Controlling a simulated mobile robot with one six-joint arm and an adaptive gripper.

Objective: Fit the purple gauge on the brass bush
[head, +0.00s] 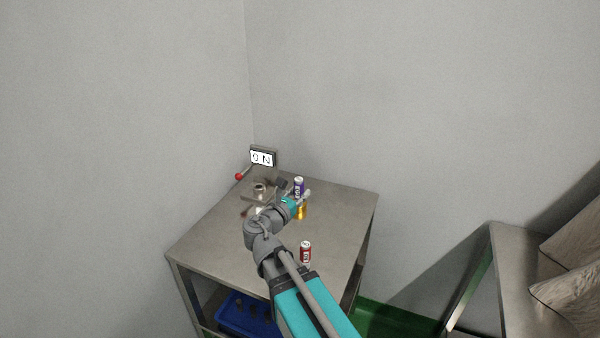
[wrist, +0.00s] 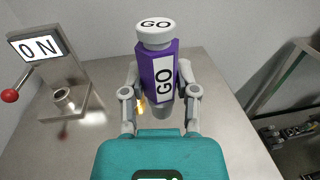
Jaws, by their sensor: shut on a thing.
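The purple gauge (wrist: 160,75) has a white cap and a white label, both reading GO. It is roughly upright between the two fingers of my gripper (wrist: 161,92), which is shut on it. In the head view the purple gauge (head: 299,185) shows above my gripper (head: 302,197). The brass bush (head: 301,213) shows just below the gripper in that view. In the wrist view only a small piece of the brass bush (wrist: 141,106) shows, between the left finger and the gauge. The gauge's lower end is partly hidden, and I cannot tell its height over the bush.
A red gauge-like cylinder (head: 305,251) stands on the steel table (head: 215,245), nearer than the bush. A metal fixture (wrist: 66,99) with an ON sign (wrist: 40,46) and a red-knobbed lever (wrist: 10,95) stands to the left. A blue bin (head: 232,313) sits below the tabletop.

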